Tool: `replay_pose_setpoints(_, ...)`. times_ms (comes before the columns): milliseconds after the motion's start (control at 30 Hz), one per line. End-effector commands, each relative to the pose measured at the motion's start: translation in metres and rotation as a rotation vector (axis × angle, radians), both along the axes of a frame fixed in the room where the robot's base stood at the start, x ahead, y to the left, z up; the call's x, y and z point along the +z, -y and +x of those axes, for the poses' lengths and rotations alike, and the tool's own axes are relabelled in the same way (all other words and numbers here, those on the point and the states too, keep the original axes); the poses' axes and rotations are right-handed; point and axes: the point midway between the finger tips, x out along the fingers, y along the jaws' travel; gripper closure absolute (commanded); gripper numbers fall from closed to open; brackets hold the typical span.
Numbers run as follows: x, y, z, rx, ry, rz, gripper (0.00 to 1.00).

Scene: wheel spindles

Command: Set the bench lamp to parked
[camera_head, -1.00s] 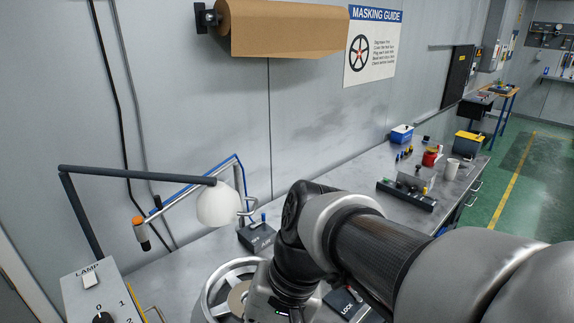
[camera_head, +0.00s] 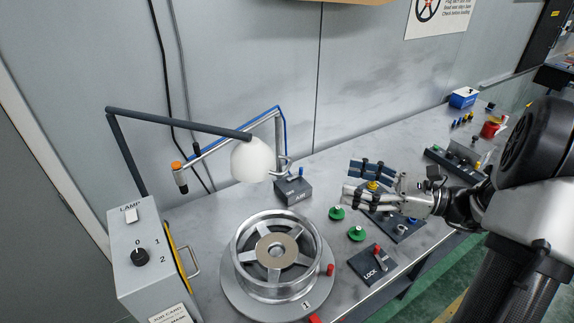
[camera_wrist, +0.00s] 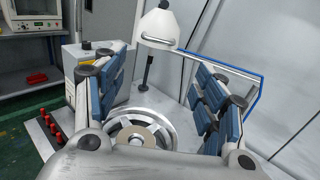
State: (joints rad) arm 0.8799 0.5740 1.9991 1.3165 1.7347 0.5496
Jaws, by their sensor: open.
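The bench lamp has a white dome shade (camera_head: 254,160) on a dark jointed arm (camera_head: 180,126), reaching over the bench near the wheel. Its shade also shows in the wrist view (camera_wrist: 158,28). A grey control box labelled LAMP (camera_head: 150,250) stands at the left with a black knob (camera_head: 140,257) marked 0, 1, 2 and a white rocker switch (camera_head: 131,215). The knob's exact pointing is too small to tell. My gripper (camera_head: 350,180) is open and empty above the bench, right of the lamp shade. Its blue-padded fingers (camera_wrist: 160,90) are spread in the wrist view.
A spoked wheel (camera_head: 276,255) sits on a round turntable at front centre. A LOCK plate (camera_head: 374,264), green knobs (camera_head: 356,233) and an AIR box (camera_head: 293,190) stand nearby. A hanging tool with an orange top (camera_head: 178,178) is left of the shade. The wall is close behind.

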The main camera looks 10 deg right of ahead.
Motion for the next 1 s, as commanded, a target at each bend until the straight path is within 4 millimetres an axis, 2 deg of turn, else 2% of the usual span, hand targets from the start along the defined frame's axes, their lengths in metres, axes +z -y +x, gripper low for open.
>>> replay_pose_setpoints(400,-0.001,-0.079,0.048,0.008,-0.001,-0.004,0.36)
replay_pose_setpoints(600,-0.001,-0.111,0.069,0.007,0.000,-0.004,0.36)
replay_pose_setpoints(800,0.000,-0.128,0.082,0.004,0.000,-0.004,0.36)
replay_pose_setpoints(1000,0.000,-0.132,0.085,0.002,-0.001,-0.004,0.36)
